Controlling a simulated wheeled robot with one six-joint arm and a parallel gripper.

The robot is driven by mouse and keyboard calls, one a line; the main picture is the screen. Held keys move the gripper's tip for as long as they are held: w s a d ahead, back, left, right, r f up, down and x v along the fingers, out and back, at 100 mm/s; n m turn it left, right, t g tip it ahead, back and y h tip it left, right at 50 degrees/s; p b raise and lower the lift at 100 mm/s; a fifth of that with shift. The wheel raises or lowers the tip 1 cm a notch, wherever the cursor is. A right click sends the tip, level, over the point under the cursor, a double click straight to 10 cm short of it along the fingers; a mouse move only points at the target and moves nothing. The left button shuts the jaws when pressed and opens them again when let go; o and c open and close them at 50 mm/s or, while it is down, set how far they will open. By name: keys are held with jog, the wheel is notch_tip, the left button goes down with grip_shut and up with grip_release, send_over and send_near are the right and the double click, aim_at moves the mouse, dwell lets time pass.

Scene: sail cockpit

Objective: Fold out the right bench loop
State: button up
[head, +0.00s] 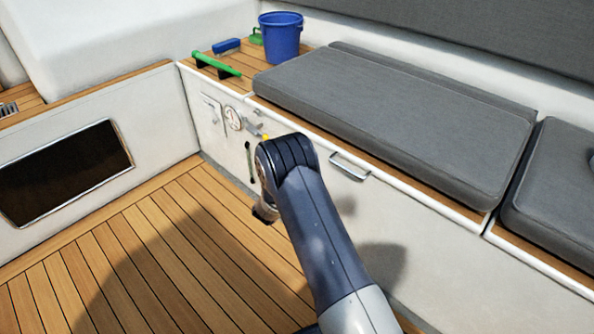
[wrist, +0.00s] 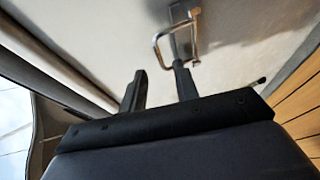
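A metal loop (head: 350,165) is on the white bench front (head: 420,225), below the long grey cushion and right of my arm. In the wrist view a metal loop (wrist: 176,38) with a grey backing shows just beyond my fingertips; I cannot be sure it is the same loop. My gripper (wrist: 158,68) is open, with two dark fingers apart and nothing visible between them. The right fingertip overlaps the loop's lower end in the picture; contact cannot be told. In the head view my arm hides most of the gripper.
Other fittings (head: 232,118) are on the bench front left of my arm. A blue bucket (head: 281,37), a blue brush (head: 227,46) and a green-handled item (head: 216,65) stand on the bench corner. Grey cushions (head: 400,115) cover the bench. The teak floor (head: 130,250) is clear.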

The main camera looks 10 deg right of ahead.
jog(key=shift+b+x, duration=0.4)
jog(key=shift+x, duration=1.8)
grip_shut()
